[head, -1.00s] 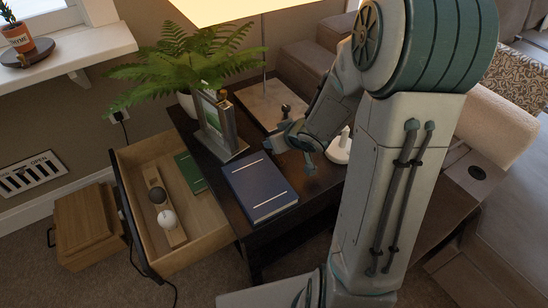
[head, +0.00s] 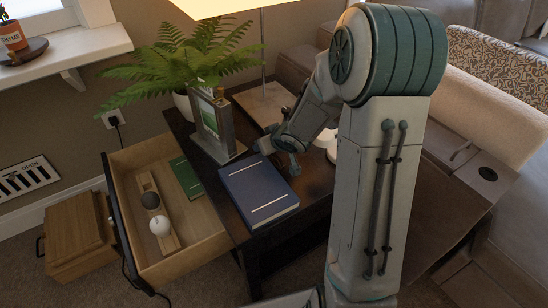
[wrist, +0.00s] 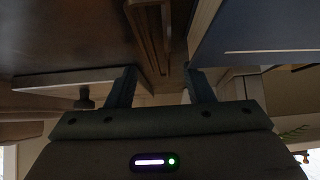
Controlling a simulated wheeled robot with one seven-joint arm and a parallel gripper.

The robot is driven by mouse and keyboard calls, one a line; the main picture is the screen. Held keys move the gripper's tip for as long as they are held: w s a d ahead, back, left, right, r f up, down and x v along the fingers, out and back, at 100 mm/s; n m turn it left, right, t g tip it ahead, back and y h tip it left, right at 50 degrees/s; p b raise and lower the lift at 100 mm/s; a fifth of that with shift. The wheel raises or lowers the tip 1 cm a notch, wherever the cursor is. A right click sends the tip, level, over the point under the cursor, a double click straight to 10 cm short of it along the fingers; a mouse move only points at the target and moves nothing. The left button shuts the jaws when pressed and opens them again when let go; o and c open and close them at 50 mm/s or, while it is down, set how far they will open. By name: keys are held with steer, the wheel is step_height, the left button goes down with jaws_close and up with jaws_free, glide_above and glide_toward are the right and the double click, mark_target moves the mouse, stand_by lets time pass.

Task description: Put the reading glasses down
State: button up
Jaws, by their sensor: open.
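My gripper (head: 279,156) is low over the dark side table (head: 317,182), just behind and right of the blue book (head: 258,190). In the wrist view my gripper (wrist: 161,84) has its two fingers spread apart. Narrow brown strips show beyond and between the fingers, close to the table surface; they may be the reading glasses, but I cannot tell for sure. No glasses can be made out in the head view, where my wrist and fingers cover that part of the table. The blue book (wrist: 265,35) is at the upper right of the wrist view.
A picture frame (head: 216,125), a fern (head: 185,60) and a lamp base (head: 262,101) stand at the table's back. A sofa is at right.

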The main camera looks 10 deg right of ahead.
jaws_close()
